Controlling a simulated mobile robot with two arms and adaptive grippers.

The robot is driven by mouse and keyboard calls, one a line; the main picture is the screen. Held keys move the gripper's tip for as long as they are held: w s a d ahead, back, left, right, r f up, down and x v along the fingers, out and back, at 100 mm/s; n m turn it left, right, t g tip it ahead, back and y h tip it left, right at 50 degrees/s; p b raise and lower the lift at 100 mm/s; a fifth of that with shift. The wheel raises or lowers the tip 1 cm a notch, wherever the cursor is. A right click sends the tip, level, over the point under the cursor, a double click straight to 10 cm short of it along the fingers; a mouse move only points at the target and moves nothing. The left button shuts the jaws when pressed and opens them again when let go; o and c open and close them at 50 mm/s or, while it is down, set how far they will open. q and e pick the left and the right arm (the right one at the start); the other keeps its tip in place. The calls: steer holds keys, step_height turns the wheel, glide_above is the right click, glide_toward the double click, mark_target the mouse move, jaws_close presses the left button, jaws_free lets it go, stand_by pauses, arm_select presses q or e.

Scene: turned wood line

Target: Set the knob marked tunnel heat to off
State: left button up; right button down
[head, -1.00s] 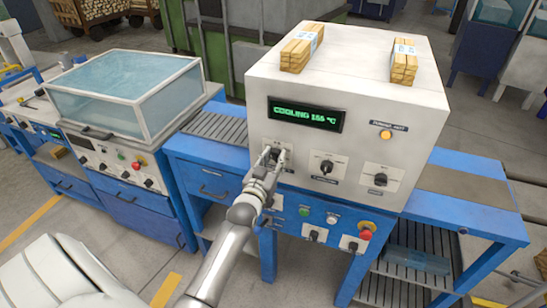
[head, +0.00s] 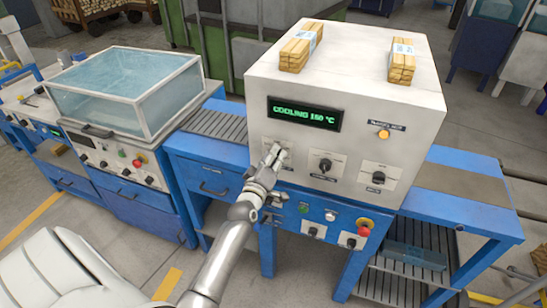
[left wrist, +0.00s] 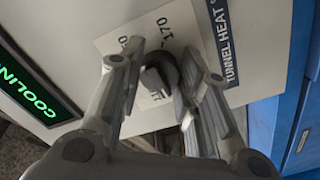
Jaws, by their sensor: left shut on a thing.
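The tunnel heat knob (left wrist: 160,76) is a dark round knob on a pale scale plate (left wrist: 116,42) in the left wrist view. The label TUNNEL HEAT (left wrist: 228,52) runs beside it and the mark 170 is readable; the other marks are partly hidden. My left gripper (head: 275,153) is at the leftmost knob place on the white oven box (head: 350,75). In the left wrist view its fingers (left wrist: 163,58) are on either side of the knob, shut on it. The fingers hide parts of the scale, and the knob's pointer direction is unclear. My right gripper is not in view.
The green display (head: 303,114) reads COOLING with a temperature. Two similar knobs, a middle one (head: 325,165) and a right one (head: 378,179), sit beside it. An orange lamp (head: 383,134) is lit. A red button (head: 363,231) is lower on the blue panel.

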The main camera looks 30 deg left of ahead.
arm_select(q)
steer(key=n, duration=0.5)
steer(key=shift+d+f, duration=0.1)
steer(key=shift+f, duration=0.05)
steer(key=shift+n, duration=0.3)
stand_by(0.3)
steer(key=o, duration=1)
steer(key=v, duration=1.2)
steer(key=shift+s, duration=0.1)
